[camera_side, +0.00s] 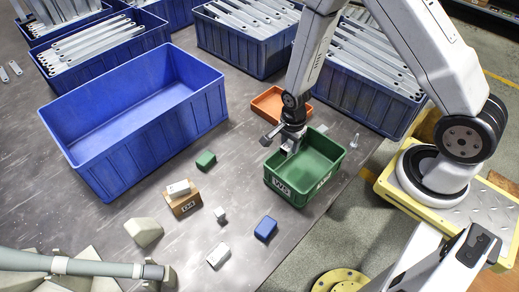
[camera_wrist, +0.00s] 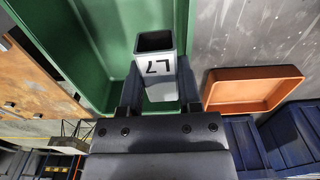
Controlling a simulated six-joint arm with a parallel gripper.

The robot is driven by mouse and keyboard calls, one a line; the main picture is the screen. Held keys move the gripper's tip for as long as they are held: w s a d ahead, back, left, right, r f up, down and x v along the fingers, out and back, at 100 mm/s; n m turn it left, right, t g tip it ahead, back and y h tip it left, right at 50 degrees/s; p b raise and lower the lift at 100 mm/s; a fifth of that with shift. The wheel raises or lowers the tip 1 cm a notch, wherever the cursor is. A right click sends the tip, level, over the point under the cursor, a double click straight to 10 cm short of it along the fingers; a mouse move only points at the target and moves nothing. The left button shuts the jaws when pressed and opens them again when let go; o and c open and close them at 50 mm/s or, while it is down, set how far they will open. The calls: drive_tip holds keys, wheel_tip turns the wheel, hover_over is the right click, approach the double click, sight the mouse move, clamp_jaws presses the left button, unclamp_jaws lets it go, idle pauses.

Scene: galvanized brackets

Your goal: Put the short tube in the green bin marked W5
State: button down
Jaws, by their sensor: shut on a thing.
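The green bin (camera_side: 316,192) marked W5 stands near the table's right edge in the side view. My gripper (camera_side: 289,149) is over the bin, pointing down, its lower end at or just above the opening. In the wrist view my gripper (camera_wrist: 155,88) is shut on a short grey square tube (camera_wrist: 157,68) with an open dark end and a marking that looks like L7. The green bin (camera_wrist: 100,62) lies behind the tube there. The tube is hard to make out in the side view (camera_side: 291,147). I cannot tell whether it touches the bin.
An orange tray (camera_side: 267,103) sits directly behind the bin. A large empty blue crate (camera_side: 145,140) stands to the left. Blue crates of metal strips (camera_side: 375,85) line the back.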

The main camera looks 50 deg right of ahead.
hover_over(303, 173)
drive_tip(key=f, duration=0.1)
drive_tip(key=shift+w+f, duration=0.1)
drive_tip(key=shift+f, duration=0.05)
drive_tip(key=shift+f, duration=2.1)
drive_tip(key=shift+f, duration=0.1)
drive_tip(key=shift+f, duration=1.7)
drive_tip(key=shift+f, duration=0.1)
drive_tip(key=shift+c, duration=1.4)
unclamp_jaws()
